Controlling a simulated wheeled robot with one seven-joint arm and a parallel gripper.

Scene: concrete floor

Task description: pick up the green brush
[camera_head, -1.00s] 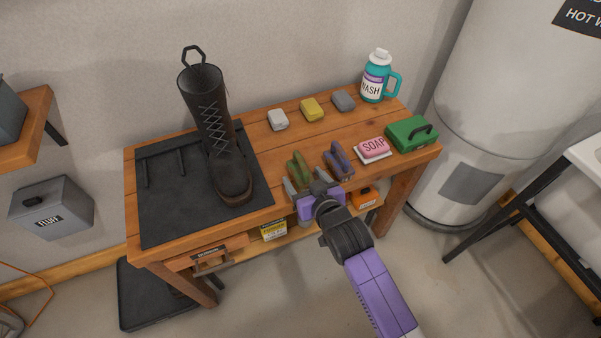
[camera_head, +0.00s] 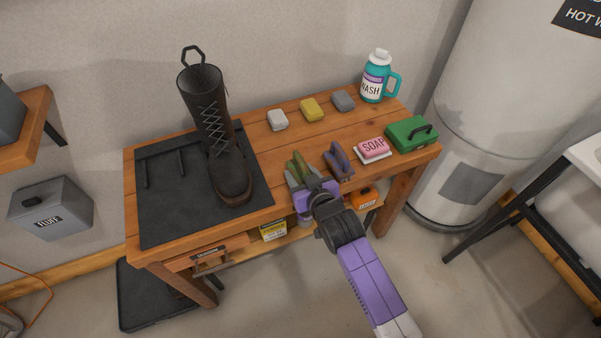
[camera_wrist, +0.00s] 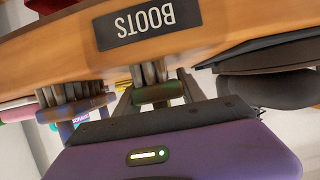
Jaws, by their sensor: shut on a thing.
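The green brush (camera_head: 300,163) stands on the wooden table, right of the boot. My gripper (camera_head: 302,177) reaches it from the front edge, with its fingers on both sides of the brush. In the wrist view the green brush (camera_wrist: 157,94) shows between the two fingers (camera_wrist: 157,92). My gripper is shut on it. The lower part of the brush is hidden by my gripper in the head view. I cannot tell if it has left the tabletop.
A purple brush (camera_head: 338,161) stands close on the right. The dark boot (camera_head: 228,170) stands on a black mat (camera_head: 165,215) to the left. Pink soap (camera_head: 373,148), a green box (camera_head: 411,134), several small blocks and a teal bottle (camera_head: 373,85) are also on the table.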

